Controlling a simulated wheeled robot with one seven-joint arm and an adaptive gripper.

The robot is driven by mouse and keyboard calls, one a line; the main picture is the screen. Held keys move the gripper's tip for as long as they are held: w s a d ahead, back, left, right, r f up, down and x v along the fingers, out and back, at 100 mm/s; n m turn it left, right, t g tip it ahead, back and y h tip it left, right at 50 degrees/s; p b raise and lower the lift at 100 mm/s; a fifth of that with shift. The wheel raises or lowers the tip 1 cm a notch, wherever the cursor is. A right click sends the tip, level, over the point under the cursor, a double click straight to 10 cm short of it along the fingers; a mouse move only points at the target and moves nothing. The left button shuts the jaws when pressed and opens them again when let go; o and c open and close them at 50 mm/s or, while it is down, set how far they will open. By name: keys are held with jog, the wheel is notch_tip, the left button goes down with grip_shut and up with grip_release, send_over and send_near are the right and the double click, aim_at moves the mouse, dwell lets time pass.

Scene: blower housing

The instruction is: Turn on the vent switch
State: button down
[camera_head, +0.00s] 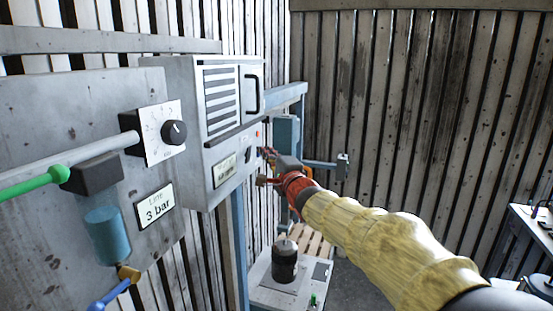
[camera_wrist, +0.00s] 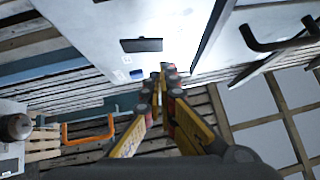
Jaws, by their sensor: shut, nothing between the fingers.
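The grey blower housing (camera_head: 195,150) is on the wall at the left, with a louvred vent (camera_head: 221,98) and a black handle (camera_head: 252,95). A small dark rectangular piece, likely the vent switch (camera_head: 248,154), sits on its lower front face. In the wrist view a black rectangle (camera_wrist: 141,45) shows on the pale panel; I cannot tell its setting. My gripper (camera_head: 264,167) is at the right end of that face in the head view. In the wrist view its fingertips (camera_wrist: 163,70) are together and empty, beside a small blue mark (camera_wrist: 137,74). I cannot tell whether they touch the panel.
A panel (camera_head: 60,230) with a black knob (camera_head: 174,132), a "Line 3 bar" label (camera_head: 154,206) and a green-ended lever (camera_head: 57,174) is at the left. A dark cylinder (camera_head: 285,262) stands on a low stand below. A bench (camera_head: 530,225) is at the right.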

jog(key=shift+w+a+r, duration=0.1)
jog(key=shift+w+a, duration=0.15)
jog(key=shift+a, duration=0.3)
jog(key=shift+r, duration=0.1)
jog(key=p, duration=0.2)
jog(key=n+g+p, duration=0.1)
jog(key=p, duration=0.1)
jog(key=shift+w+a+r+p, duration=0.15)
jog(key=shift+a+r+p, duration=0.15)
jog(key=shift+a, duration=0.1)
